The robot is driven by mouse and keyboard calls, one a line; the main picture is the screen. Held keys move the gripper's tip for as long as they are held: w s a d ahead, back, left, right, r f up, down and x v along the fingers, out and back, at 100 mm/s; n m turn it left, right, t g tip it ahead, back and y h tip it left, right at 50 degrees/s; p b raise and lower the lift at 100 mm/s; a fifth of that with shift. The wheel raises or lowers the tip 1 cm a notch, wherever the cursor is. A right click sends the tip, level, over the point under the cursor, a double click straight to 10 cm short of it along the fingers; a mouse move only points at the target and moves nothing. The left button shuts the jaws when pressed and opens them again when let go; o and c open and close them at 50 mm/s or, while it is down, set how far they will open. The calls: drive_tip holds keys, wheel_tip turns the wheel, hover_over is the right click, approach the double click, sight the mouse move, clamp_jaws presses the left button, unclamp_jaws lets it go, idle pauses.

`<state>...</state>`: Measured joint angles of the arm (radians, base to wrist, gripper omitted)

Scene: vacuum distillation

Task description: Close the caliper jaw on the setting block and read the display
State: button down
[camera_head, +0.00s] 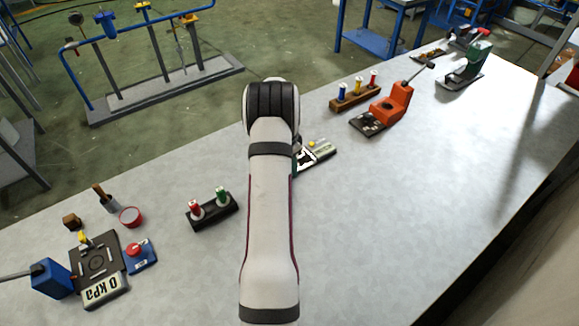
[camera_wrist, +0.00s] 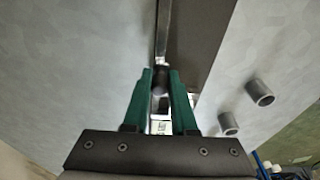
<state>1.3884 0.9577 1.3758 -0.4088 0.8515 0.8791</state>
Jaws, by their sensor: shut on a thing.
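In the wrist view the two green fingers of my gripper (camera_wrist: 161,78) are shut on a small dark knob (camera_wrist: 159,84). A narrow metal bar (camera_wrist: 163,30) runs away from the knob along the edge of a dark plate (camera_wrist: 204,35). A small bright metal part shows between the fingers below the knob. In the head view my arm covers most of the caliper station; a pale device (camera_head: 318,154) with a black-and-white display area and a yellow button shows to the right of my arm. I cannot make out the setting block or any reading.
Two grey tubes (camera_wrist: 260,93) stand right of the plate in the wrist view. In the head view, a rack with red and green pieces (camera_head: 211,212) stands left of my arm. The front right tabletop is clear.

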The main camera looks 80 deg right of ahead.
drive_tip(key=shift+s+d, duration=0.5)
drive_tip(key=shift+d, duration=0.1)
idle(0.7)
drive_tip(key=c, duration=0.7)
unclamp_jaws()
drive_tip(key=shift+a+r, duration=0.1)
drive_tip(key=shift+r, duration=3.4)
